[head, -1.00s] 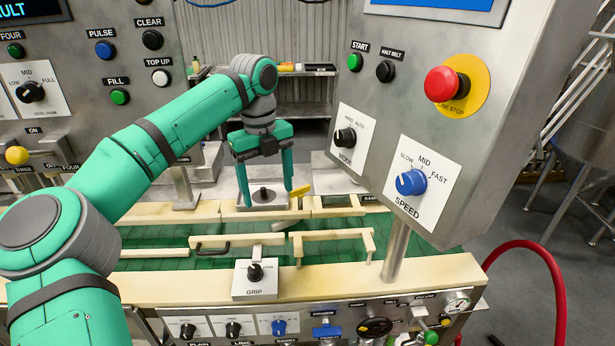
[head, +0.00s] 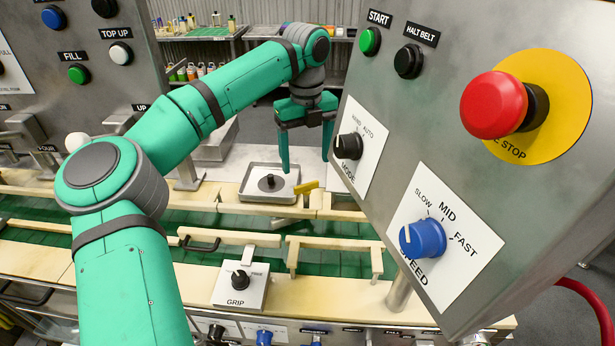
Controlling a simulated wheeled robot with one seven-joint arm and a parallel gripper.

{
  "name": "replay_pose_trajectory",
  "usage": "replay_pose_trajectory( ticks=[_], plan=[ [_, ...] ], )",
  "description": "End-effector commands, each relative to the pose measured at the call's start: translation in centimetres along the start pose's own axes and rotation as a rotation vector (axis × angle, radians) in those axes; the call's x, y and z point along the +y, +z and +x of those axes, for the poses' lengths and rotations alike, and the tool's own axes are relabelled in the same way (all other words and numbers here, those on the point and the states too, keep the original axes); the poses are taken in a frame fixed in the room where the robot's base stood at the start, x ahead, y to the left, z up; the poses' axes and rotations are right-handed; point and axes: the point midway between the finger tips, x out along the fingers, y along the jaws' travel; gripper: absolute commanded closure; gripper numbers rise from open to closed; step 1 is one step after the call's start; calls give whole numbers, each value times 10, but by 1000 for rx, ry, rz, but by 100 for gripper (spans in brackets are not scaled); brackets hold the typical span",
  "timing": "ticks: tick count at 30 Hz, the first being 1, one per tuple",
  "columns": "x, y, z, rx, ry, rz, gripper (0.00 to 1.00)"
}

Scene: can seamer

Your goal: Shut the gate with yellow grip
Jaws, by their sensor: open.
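The yellow grip (head: 306,188) is a small tilted bar at the far side of the green conveyor, beside a square grey tray. The gate it belongs to is hard to tell from the beige rails around it. My gripper (head: 306,160) is open and empty, with its fingers pointing down. In the picture the grip lies just below the gap between the fingertips; I see no contact. The right fingertip is partly hidden by the control panel's edge.
The grey tray (head: 268,184) with a black knob stands left of the yellow grip. The large control panel (head: 490,130) blocks the right side. A GRIP knob box (head: 241,286) sits on the near ledge.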

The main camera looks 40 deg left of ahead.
Motion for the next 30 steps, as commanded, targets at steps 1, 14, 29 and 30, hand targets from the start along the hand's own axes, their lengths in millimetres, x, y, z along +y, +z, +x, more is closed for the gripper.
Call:
replay_pose_trajectory(
  ticks=[1,14,29,30],
  plan=[
    [0,-1,11,3,1,1,27],
    [1,0,68,2,0,-1,27],
    [5,2,73,1,0,-8,55],
    [5,2,73,1,1,-7,65]
  ],
)
